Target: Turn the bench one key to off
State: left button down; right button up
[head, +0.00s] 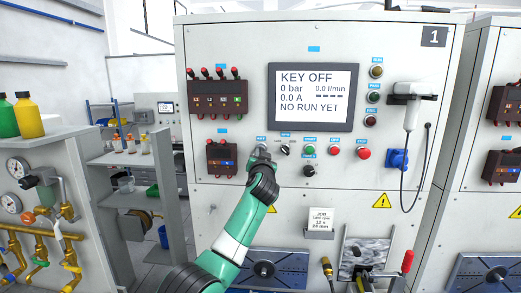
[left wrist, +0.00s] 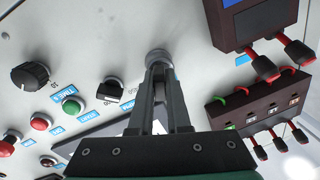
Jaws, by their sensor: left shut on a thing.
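The bench one panel (head: 225,60) is marked with a 1, and its screen (head: 312,95) reads "KEY OFF", "0 bar" and "NO RUN YET". My left gripper (head: 262,152) is at the left end of the row of panel controls and hides most of the key switch. In the left wrist view the fingers of my left gripper (left wrist: 158,75) are shut on the key at the round metal key switch (left wrist: 158,54). The key itself is mostly hidden between the fingertips, so its angle cannot be told. My right gripper is not in view.
Right of the key are a black selector (head: 286,150), a green button (head: 310,151), a black knob (head: 309,171) and a red button (head: 364,153). Dark terminal blocks (head: 221,158) sit close on the left. A handset (head: 411,105) hangs at the right.

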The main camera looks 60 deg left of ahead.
pick_arm(q)
jog(key=n, duration=0.2)
jog(key=shift+r+n+p, duration=0.2)
jog(key=shift+n+p, duration=0.1)
jog(key=shift+p, duration=0.1)
jog(key=shift+f+n, duration=0.1)
jog(key=shift+n, duration=0.6)
jog(key=c, duration=0.8)
grip_release()
jog(key=shift+d, duration=0.1)
